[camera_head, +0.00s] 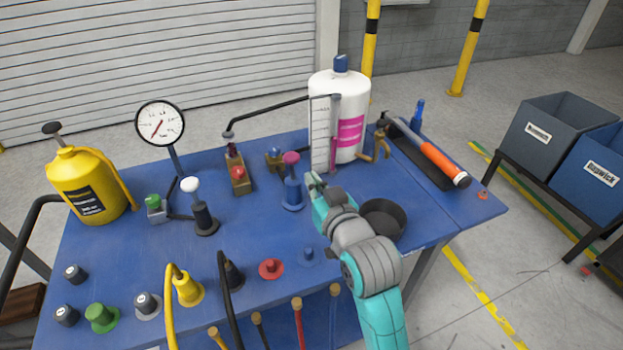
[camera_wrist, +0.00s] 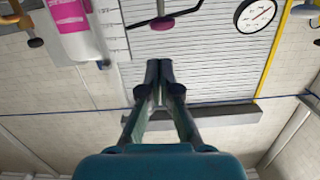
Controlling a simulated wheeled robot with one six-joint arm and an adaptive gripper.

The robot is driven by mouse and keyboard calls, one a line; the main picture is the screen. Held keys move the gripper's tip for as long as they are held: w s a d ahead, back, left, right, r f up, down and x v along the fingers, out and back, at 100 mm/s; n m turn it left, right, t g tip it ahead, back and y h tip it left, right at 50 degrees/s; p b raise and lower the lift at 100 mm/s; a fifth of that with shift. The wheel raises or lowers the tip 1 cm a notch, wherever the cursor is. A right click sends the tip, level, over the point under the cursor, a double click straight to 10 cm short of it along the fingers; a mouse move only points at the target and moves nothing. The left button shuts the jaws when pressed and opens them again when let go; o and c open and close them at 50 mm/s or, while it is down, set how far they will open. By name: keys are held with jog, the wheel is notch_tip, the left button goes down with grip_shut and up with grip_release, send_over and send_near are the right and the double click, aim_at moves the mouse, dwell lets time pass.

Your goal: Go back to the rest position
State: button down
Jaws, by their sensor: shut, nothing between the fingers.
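My gripper (camera_head: 313,181) is above the blue table (camera_head: 255,225), toward its right half, just right of a blue post with a magenta knob (camera_head: 291,180) and in front of the white bottle (camera_head: 351,115). In the wrist view, my gripper's fingers (camera_wrist: 158,68) are together with nothing between them. The wrist picture appears upside down, with the bottle (camera_wrist: 75,25) at upper left and the gauge (camera_wrist: 255,14) at upper right. A dark bowl (camera_head: 383,219) is beside my arm, partly hidden by it.
A yellow container (camera_head: 88,184) and a gauge (camera_head: 160,123) stand at the left. An orange-handled tool (camera_head: 443,163) lies at the right. Several knobs, plugs and cables crowd the front. Grey (camera_head: 545,130) and blue (camera_head: 600,175) bins are off the table at right.

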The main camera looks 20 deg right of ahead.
jog(key=s+f, duration=0.2)
jog(key=f, duration=0.1)
jog(key=s+f, duration=0.5)
jog(key=f, duration=0.2)
jog(key=shift+s, duration=0.35)
jog(key=s+f+g, duration=0.1)
jog(key=s+f, duration=0.6)
jog(key=s, duration=0.5)
jog(key=s+f, duration=0.1)
jog(key=s, duration=2.2)
jog(key=shift+s+a+f+n+g, duration=0.15)
jog(key=shift+s+n+g, duration=0.15)
jog(key=shift+s+g, duration=0.1)
jog(key=shift+w, duration=0.2)
